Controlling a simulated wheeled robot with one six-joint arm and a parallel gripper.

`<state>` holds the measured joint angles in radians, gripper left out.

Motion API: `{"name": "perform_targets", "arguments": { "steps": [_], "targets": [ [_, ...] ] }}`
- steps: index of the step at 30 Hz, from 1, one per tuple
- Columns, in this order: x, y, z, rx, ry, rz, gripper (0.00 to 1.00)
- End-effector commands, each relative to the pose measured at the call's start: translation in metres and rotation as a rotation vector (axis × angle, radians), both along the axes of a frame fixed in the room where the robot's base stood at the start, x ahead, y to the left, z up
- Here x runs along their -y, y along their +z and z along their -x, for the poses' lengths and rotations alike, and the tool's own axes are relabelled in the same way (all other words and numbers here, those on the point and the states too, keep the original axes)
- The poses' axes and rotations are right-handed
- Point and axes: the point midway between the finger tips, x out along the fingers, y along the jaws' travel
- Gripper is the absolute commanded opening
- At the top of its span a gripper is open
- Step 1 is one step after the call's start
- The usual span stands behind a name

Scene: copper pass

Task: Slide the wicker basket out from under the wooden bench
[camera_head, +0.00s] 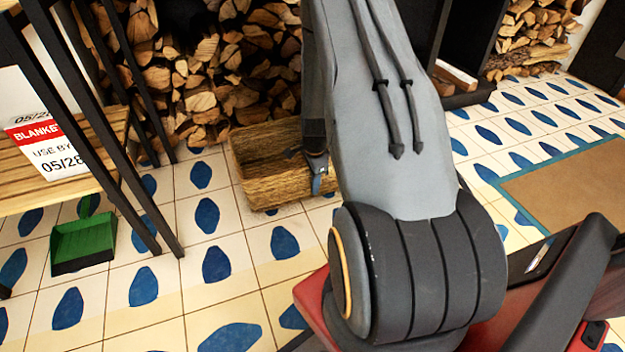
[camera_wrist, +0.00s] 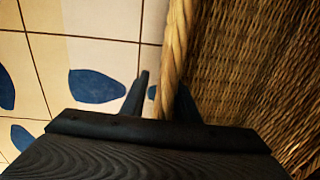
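The wicker basket (camera_head: 270,190) stands on the tiled floor in front of the stacked firewood. Its right part is hidden behind my arm. A slatted wooden seat or shelf (camera_head: 30,190) on black legs is at the left, apparently the wooden bench; the visible part of the basket is to its right, not beneath it. My gripper (camera_head: 318,172) is at the basket's right front side, partly hidden. In the wrist view my gripper (camera_wrist: 162,98) has one finger on each side of the basket's thick braided rim (camera_wrist: 176,60). A gap shows between the left finger and the rim.
A green dustpan (camera_head: 83,243) lies on the floor at the left, near the black legs. A label card (camera_head: 50,145) is at the slatted wood. Firewood (camera_head: 215,70) is stacked behind the basket. A tan mat (camera_head: 570,190) lies at the right. Tiles in front of the basket are clear.

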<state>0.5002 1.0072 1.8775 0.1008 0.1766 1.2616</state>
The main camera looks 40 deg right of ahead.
Motion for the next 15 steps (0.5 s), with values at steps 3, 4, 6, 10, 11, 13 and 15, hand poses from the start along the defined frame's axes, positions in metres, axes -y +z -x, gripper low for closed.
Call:
{"name": "perform_targets", "arguments": {
  "steps": [3,4,6,10,11,13,15],
  "targets": [
    [0.0001,0.0006,-0.0001,0.001,0.0,0.0,0.28],
    [0.0001,0.0007,-0.0001,0.001,0.0,0.0,0.28],
    [0.0001,0.0008,-0.0001,0.001,0.0,0.0,0.26],
    [0.0,0.0008,-0.0001,0.001,0.0,0.0,0.04],
    [0.0,0.0008,-0.0001,0.001,0.0,0.0,0.0],
    [0.0,0.0008,-0.0001,0.001,0.0,0.0,0.0],
    [-0.0001,0.0008,-0.0002,0.001,0.0,0.0,0.0]
  ]
}}
